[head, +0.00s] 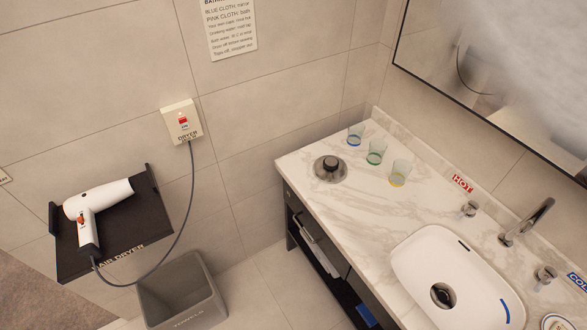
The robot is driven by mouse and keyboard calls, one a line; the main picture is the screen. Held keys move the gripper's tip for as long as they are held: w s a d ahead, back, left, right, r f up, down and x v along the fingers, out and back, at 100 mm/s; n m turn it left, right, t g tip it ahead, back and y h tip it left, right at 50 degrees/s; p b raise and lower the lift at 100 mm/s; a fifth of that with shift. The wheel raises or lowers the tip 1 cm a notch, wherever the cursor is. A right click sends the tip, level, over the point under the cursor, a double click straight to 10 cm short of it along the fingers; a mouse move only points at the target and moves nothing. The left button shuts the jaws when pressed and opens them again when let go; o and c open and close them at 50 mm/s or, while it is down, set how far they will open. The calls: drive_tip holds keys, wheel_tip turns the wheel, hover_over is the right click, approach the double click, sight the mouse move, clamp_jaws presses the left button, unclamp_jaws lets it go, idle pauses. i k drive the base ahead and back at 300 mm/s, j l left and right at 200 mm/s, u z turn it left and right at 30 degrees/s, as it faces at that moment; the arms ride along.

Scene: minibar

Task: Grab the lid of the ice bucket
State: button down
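A round, flat metallic disc with a dark knob (330,168) lies at the far left end of the marble counter (338,205). It looks like a lid, but I cannot tell for sure that it is the ice bucket's. I see no ice bucket in the head view. My gripper is not in view, so its place relative to the disc does not show.
Several items share the counter: blue (355,134), green (376,152) and yellow-based (400,172) glasses right of the disc, a faucet (527,222) and white sink (450,280). A hair dryer (100,205) lies on a wall shelf. A grey bin (182,293) stands below.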

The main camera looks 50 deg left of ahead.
sight(328, 169)
drive_tip(key=u, duration=1.7)
